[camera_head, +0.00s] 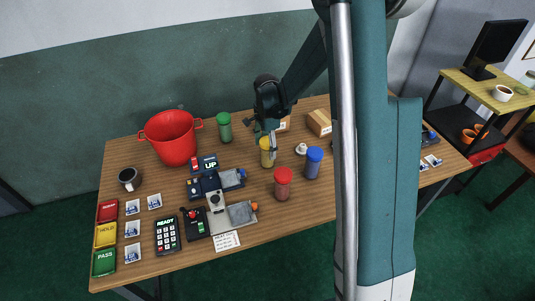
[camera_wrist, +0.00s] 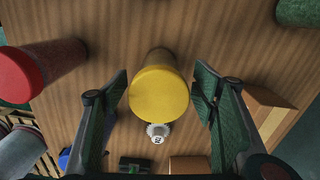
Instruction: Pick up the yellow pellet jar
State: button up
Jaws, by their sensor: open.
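The yellow pellet jar (camera_head: 266,158) stands on the wooden table, near the middle of the head view. In the wrist view its yellow lid (camera_wrist: 159,95) sits between the two fingers, with a gap on each side. My gripper (camera_head: 268,132) is open over the jar and partly covers its top in the head view. In the wrist view my gripper (camera_wrist: 160,92) has one finger left and one finger right of the jar, neither visibly touching it.
A red jar (camera_head: 283,183) and a blue jar (camera_head: 313,162) stand close by, and a green jar (camera_head: 224,127) stands farther back. A white knobbed piece (camera_head: 301,149) and a cardboard box (camera_head: 319,122) lie to the right. A red bucket (camera_head: 171,138) and control devices (camera_head: 215,203) occupy the left.

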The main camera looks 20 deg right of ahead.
jog(key=shift+d+f+b, duration=0.1)
jog(key=shift+f+b, duration=0.2)
jog(key=shift+f, duration=1.65)
jog(key=c, duration=1.1)
